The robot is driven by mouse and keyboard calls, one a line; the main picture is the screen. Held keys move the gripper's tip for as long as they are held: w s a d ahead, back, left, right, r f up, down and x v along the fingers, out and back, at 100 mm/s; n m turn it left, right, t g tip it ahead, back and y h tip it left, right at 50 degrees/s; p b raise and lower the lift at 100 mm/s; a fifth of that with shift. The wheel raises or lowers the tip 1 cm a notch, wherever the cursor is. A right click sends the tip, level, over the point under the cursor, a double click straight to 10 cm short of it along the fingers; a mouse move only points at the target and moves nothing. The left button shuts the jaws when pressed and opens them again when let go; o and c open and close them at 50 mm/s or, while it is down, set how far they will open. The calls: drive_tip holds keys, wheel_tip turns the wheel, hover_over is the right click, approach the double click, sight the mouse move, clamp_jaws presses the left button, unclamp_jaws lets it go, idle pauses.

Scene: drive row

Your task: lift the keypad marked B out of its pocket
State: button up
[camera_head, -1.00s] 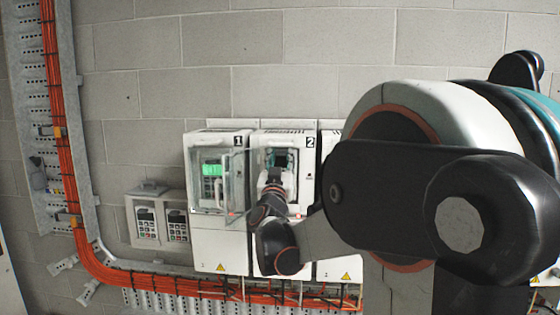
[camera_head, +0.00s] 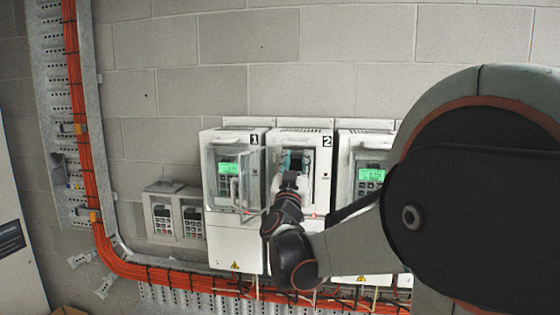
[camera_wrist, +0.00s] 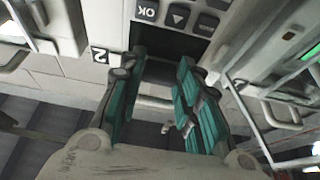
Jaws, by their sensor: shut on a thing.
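My gripper (camera_head: 292,162) is at the front of the drive marked 2 (camera_head: 318,205). Its teal fingers (camera_wrist: 162,75) are apart, shut on a keypad (camera_wrist: 172,16) at the top of the wrist view. That keypad shows an OK key and arrow keys, upside down in the picture. A dark recess (camera_wrist: 172,42) lies beside it; I cannot tell how far the keypad sits in its pocket. No letter B is readable, and my gripper hides much of the keypad in the head view.
Drive 1 (camera_head: 214,195) stands to the left with its clear door (camera_head: 251,185) swung out close to my gripper. The drive on the right (camera_head: 356,205) has a lit green display. A wall holder (camera_head: 176,188) with two keypads hangs at the left. Orange cables (camera_head: 82,130) run along the wall.

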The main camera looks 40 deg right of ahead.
drive_tip(key=s+a, duration=0.4)
drive_tip(key=shift+s+a+p, duration=0.15)
drive_tip(key=shift+a+p, duration=0.2)
drive_tip(key=shift+p, duration=0.1)
drive_tip(key=shift+d, duration=0.1)
idle(0.3)
